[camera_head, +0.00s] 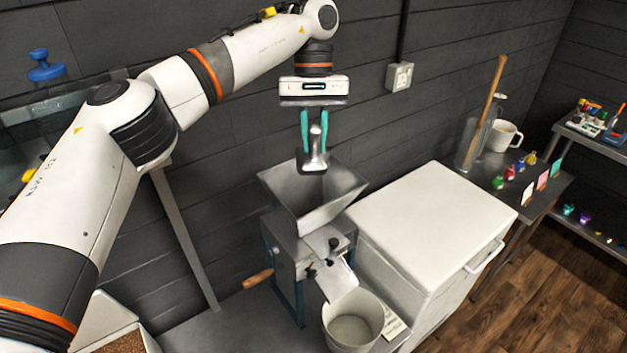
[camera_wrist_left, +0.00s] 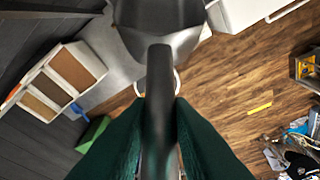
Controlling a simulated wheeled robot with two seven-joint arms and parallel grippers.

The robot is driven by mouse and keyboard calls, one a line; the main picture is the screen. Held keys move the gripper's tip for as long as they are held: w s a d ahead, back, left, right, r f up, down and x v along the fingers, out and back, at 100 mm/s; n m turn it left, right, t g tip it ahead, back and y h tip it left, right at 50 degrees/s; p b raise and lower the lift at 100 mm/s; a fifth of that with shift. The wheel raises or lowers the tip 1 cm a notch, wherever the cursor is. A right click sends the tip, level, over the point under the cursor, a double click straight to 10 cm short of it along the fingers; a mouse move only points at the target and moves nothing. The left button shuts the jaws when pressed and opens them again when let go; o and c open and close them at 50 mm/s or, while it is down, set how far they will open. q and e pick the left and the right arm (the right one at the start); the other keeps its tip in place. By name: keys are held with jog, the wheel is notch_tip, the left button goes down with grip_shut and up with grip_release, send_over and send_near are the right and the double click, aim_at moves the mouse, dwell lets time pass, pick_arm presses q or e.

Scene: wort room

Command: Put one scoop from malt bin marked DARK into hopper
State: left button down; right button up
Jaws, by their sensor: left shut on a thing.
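My left gripper (camera_head: 314,125) has teal fingers and is shut on the handle of a metal scoop (camera_head: 312,164). The scoop hangs above the mouth of the grey metal hopper (camera_head: 335,208) of the mill. In the left wrist view the scoop's dark handle (camera_wrist_left: 160,90) runs between the fingers (camera_wrist_left: 158,125). I cannot tell whether the scoop holds malt. The hopper's visible inner walls look bare. Malt bins (camera_wrist_left: 72,68) with brown grain show at the left of the wrist view, one partly behind my arm in the head view (camera_head: 105,312). No DARK mark is readable. My right gripper is out of view.
A white bucket (camera_head: 353,322) stands under the mill's chute. A white cabinet (camera_head: 430,215) stands right of the mill. A side table holds a clear cylinder with a wooden paddle (camera_head: 484,110), a white jug (camera_head: 503,136) and small colored bottles. A dark wall is close behind.

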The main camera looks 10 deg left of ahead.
aim_at(315, 128)
pick_arm(q)
jog(key=shift+s+r+t+y+b, duration=0.15)
jog(key=shift+t+b, duration=0.65)
jog(key=shift+b, duration=0.45)
jog(key=shift+s+r+t+y+b, duration=0.15)
jog(key=shift+t+b, duration=0.65)
jog(key=shift+b, duration=0.45)
jog(key=t+b, duration=0.2)
jog(key=b, duration=0.1)
jog(key=r+t+b, duration=0.1)
jog(key=b, duration=0.1)
jog(key=shift+s+d+y, duration=0.15)
jog(key=shift+s+y, duration=0.15)
jog(key=shift+y, duration=0.1)
jog(key=shift+s+r+t+b, duration=0.15)
jog(key=shift+r+t+b, duration=0.1)
jog(key=shift+t+b, duration=0.85)
jog(key=shift+r+y, duration=0.3)
